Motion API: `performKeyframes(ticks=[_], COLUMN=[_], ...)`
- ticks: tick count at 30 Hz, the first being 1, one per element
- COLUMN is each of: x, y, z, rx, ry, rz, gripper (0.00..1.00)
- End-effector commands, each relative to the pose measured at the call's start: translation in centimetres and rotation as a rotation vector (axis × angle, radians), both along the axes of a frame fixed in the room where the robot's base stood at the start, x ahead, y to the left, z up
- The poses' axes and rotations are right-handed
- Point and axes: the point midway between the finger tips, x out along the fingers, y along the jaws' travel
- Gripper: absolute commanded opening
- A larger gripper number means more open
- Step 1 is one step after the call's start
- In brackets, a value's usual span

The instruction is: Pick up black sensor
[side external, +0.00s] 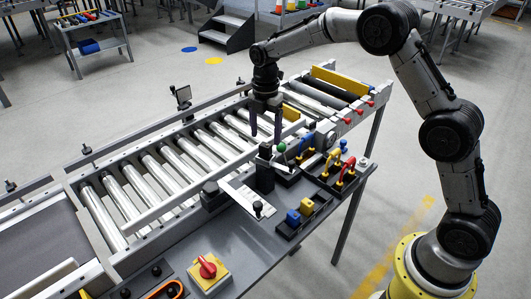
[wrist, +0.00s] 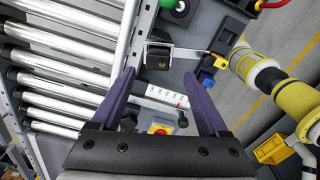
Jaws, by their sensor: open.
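A black block-like thing, which I take for the black sensor (side external: 265,178), stands on the grey side table beside the roller conveyor. In the wrist view the black sensor (wrist: 158,62) appears as a dark square shape with a pale bracket edge, just beyond the space between my fingertips. My gripper (side external: 266,130) points down above it, with its fingers apart and nothing between them. In the wrist view my gripper (wrist: 158,76) shows two purple-grey fingers spread wide. The sensor's lower part is partly hidden by nearby parts.
The roller conveyor (side external: 165,170) runs along the table's far side. A white marked strip (side external: 240,192) lies near the sensor. Black trays with coloured tools (side external: 338,172), blue and yellow blocks (side external: 300,212) and a red knob on a yellow box (side external: 208,268) crowd the table.

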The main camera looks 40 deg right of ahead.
Motion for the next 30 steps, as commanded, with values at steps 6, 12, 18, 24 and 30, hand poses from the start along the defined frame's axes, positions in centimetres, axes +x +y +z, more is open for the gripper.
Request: performKeyframes(ticks=[6,12,18,24,30], x=[0.2,0.4,0.5,0.5,0.5], y=[-0.3,-0.5,-0.5,-0.5,-0.5], z=[-2.2,-4.8,-5.3,-5.3,-5.3], rx=[0.000,0.000,0.000,0.000,0.000], ry=[0.004,0.003,-0.001,-0.001,-0.001], rz=[-0.001,0.000,0.000,0.000,0.000], gripper=[0.78,0.78,0.78,0.63,0.27])
